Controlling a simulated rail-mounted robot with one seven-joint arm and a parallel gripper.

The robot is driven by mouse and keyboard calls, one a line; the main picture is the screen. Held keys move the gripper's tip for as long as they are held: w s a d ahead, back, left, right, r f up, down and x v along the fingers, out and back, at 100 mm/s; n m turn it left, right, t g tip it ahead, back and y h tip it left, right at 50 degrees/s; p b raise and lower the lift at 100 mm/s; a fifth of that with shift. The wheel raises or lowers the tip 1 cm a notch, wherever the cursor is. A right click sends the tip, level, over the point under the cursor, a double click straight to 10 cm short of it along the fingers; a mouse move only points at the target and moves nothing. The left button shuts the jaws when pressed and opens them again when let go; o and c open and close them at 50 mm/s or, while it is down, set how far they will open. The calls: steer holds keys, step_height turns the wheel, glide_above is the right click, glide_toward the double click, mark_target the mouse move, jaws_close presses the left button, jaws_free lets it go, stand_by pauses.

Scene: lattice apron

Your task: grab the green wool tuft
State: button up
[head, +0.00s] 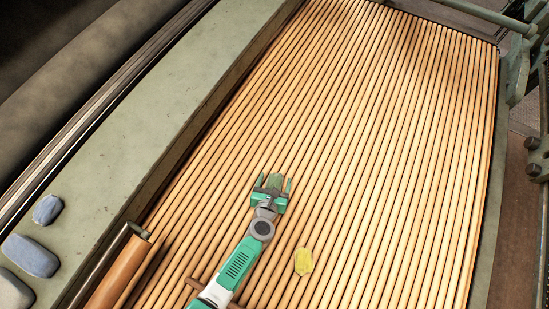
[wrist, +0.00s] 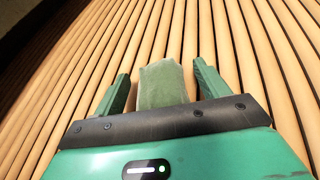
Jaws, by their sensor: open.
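The green wool tuft (wrist: 160,84) shows in the wrist view as a small muted-green block on the wooden slats. It lies between the two green fingers of my gripper (wrist: 158,88), with a visible gap on each side. Its near end is hidden behind the dark gripper body. In the head view the tuft (head: 274,181) shows as a small green patch between the fingertips of my gripper (head: 272,186). My gripper is open around the tuft. I cannot tell how high the fingers are above the slats.
A yellow tuft (head: 303,261) lies on the slats to the lower right of my gripper. Several blue-grey stone-like lumps (head: 31,256) sit on the green frame (head: 150,125) at the left. The slatted apron (head: 400,130) is clear above and right of my gripper.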

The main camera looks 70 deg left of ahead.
mark_target(275, 181)
steer(key=c, duration=1)
steer(key=shift+r, duration=0.1)
steer(key=shift+r+p, duration=0.25)
steer(key=shift+p, duration=0.05)
step_height(275, 181, up, 3)
steer(key=p, duration=0.3)
steer(key=shift+r, duration=0.2)
steer(key=s+d, duration=0.3)
steer(key=d, duration=0.1)
steer(key=s+d+p, duration=0.1)
steer(key=s+d, duration=0.2)
steer(key=s, duration=0.1)
steer(key=s+d+r, duration=0.1)
steer(key=s+d, duration=0.3)
steer(key=shift+d+p, duration=0.3)
steer(key=shift+p, duration=0.05)
